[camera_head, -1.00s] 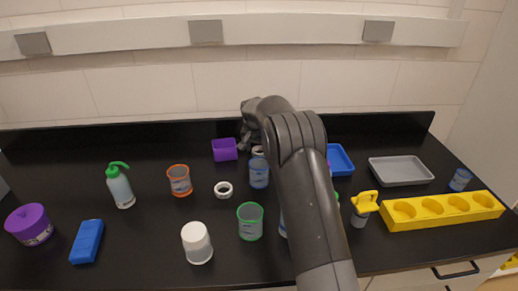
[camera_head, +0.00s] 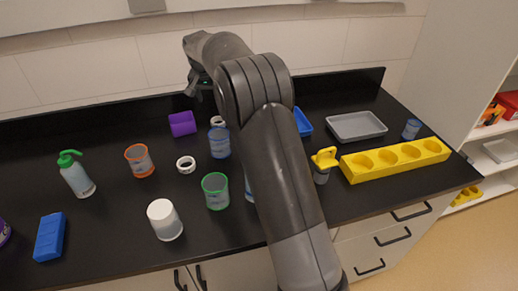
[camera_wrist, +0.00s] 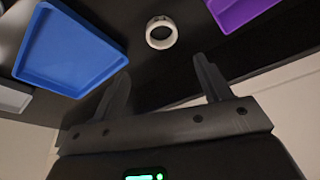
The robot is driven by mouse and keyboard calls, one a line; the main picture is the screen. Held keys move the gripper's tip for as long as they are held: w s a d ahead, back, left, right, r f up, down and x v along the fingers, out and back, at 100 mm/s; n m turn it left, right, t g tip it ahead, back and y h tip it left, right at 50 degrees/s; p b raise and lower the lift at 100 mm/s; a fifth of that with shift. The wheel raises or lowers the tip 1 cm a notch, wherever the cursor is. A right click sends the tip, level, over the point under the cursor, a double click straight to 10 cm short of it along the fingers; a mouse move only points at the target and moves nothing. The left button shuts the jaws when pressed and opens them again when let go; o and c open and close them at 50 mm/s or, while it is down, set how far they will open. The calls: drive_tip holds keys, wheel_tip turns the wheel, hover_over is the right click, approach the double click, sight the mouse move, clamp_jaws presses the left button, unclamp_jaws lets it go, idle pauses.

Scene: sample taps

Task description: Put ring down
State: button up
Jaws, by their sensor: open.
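A white ring (camera_head: 219,121) lies on the black counter near the back, between the purple box and the blue tray. The same ring (camera_wrist: 161,33) shows in the wrist view, flat on the counter beyond my fingertips. My gripper (camera_wrist: 160,76) is open and empty, with a clear gap between its fingers and the ring. In the head view my gripper (camera_head: 198,88) hangs above the counter's back edge, partly hidden by my arm. A second white ring (camera_head: 186,165) lies farther forward, left of the blue cup.
Near the ring stand a purple box (camera_head: 182,124), a blue cup (camera_head: 219,143) and a blue tray (camera_head: 302,122). An orange-rimmed cup (camera_head: 140,161), a green-rimmed cup (camera_head: 215,191) and a white-lidded jar (camera_head: 165,220) stand forward. A yellow rack (camera_head: 394,160) and a grey tray (camera_head: 356,126) are right.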

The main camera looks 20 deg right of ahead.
drive_tip(key=s+d+r+n, duration=0.15)
drive_tip(key=s+r, duration=0.25)
drive_tip(key=s, duration=0.4)
drive_tip(key=s+d+r+t, duration=0.1)
drive_tip(key=s+d+r, duration=0.2)
drive_tip(key=s+r, duration=0.35)
drive_tip(key=s+d+r+n, duration=0.1)
drive_tip(key=s+d+r, duration=0.1)
drive_tip(key=s, duration=0.8)
drive_tip(key=s+d+f+n, duration=0.1)
drive_tip(key=s+f, duration=0.2)
drive_tip(key=s, duration=0.9)
drive_tip(key=s+d+f+n+t+y, duration=0.1)
drive_tip(key=s+f, duration=0.2)
drive_tip(key=s, duration=0.8)
drive_tip(key=shift+s+d, duration=0.2)
drive_tip(key=shift+s, duration=0.2)
